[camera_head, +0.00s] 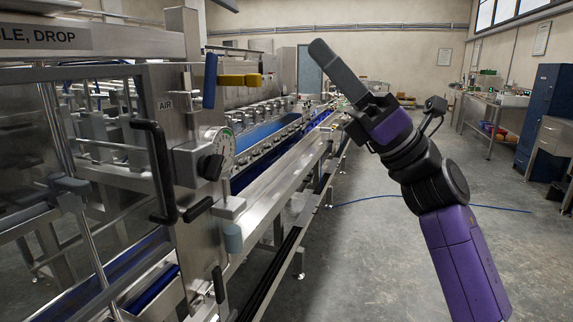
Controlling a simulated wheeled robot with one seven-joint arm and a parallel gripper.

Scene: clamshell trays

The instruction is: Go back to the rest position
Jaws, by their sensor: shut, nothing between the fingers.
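My gripper (322,51) is at the end of my purple and black arm, right of the picture's middle. The arm rises from the lower right and leans up to the left. The grey fingers point up and to the left. They are together and hold nothing. The gripper shows against the pale back wall, apart from the machine at the left. No clamshell tray can be made out clearly.
A steel machine with a glass door (85,170), a black handle (157,172) and a gauge (213,155) fills the left. Its long conveyor with a blue belt (262,133) runs to the back. A dark blue cabinet (541,120) stands far right. The floor (370,260) between is mostly clear.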

